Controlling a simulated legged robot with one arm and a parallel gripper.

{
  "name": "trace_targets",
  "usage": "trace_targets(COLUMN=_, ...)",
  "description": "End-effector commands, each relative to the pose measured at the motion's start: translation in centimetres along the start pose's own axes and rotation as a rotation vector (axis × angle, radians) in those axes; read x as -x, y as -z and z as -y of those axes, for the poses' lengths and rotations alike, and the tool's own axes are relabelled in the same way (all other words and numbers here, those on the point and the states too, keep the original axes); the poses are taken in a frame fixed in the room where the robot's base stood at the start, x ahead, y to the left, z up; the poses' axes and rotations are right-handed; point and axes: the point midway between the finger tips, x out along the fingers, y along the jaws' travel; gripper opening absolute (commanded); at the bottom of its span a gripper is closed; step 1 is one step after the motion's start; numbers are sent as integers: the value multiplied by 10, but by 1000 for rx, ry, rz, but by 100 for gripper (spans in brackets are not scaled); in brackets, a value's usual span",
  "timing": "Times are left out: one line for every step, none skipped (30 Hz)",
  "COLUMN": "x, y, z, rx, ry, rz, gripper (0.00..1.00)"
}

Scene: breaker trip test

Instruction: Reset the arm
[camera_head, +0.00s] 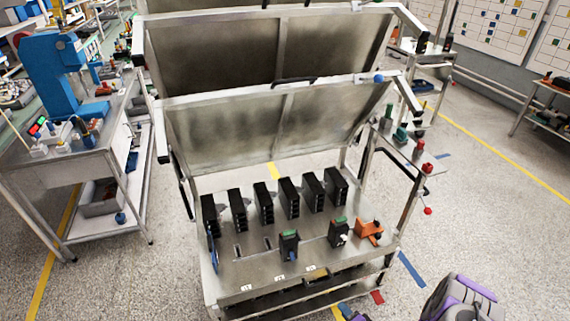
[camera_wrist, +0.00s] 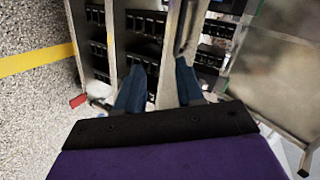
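A steel test bench (camera_head: 270,275) stands in the middle of the head view, its lid panel (camera_head: 225,133) raised. A row of several black modules (camera_head: 289,198) stands upright along its back. In front of them are two smaller dark devices with green tops, a left one (camera_head: 289,243) and a right one (camera_head: 338,232), and an orange part (camera_head: 368,231). My gripper (camera_wrist: 158,66) shows in the wrist view with two blue fingers apart and nothing visible between them. Beyond the fingers are racks of black units (camera_wrist: 147,24). The gripper fingers do not show in the head view.
A workbench with a blue press (camera_head: 50,70) stands at left. A side shelf with red and green knobs (camera_head: 401,134) is right of the bench. A second raised panel (camera_head: 265,50) stands behind. Speckled floor (camera_head: 490,215) is open at right.

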Motion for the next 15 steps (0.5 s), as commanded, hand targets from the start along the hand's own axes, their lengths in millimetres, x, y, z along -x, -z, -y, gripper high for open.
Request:
trace_targets(x=-1, y=10, z=3, rx=41, ry=-29, rz=12, gripper=38)
trace_targets(x=-1, y=15, z=4, rx=65, ry=-47, rz=20, gripper=38)
trace_targets(x=0, y=20, z=4, rx=95, ry=-75, rz=33, gripper=38)
trace_targets(x=0, y=24, z=4, rx=115, ry=-94, rz=41, gripper=38)
trace_targets(x=0, y=29, z=6, rx=136, ry=-112, rz=48, gripper=38)
trace_targets(x=1, y=35, z=7, rx=166, ry=-138, rz=59, gripper=38)
trace_targets(x=2, y=39, z=8, rx=185, ry=-158, rz=66, gripper=38)
trace_targets(x=3, y=43, z=10, rx=204, ry=-176, rz=73, gripper=38)
trace_targets(x=4, y=49, z=12, rx=230, ry=-202, rz=83, gripper=38)
trace_targets(x=6, y=54, z=14, rx=251, ry=-222, rz=90, gripper=38)
trace_targets(x=7, y=58, z=16, rx=269, ry=-239, rz=97, gripper=38)
trace_targets(x=9, y=63, z=18, rx=291, ry=-265, rz=105, gripper=38)
trace_targets(x=10, y=67, z=20, rx=310, ry=-285, rz=113, gripper=38)
trace_targets(x=12, y=72, z=23, rx=329, ry=-302, rz=118, gripper=38)
trace_targets(x=14, y=78, z=26, rx=350, ry=-326, rz=125, gripper=38)
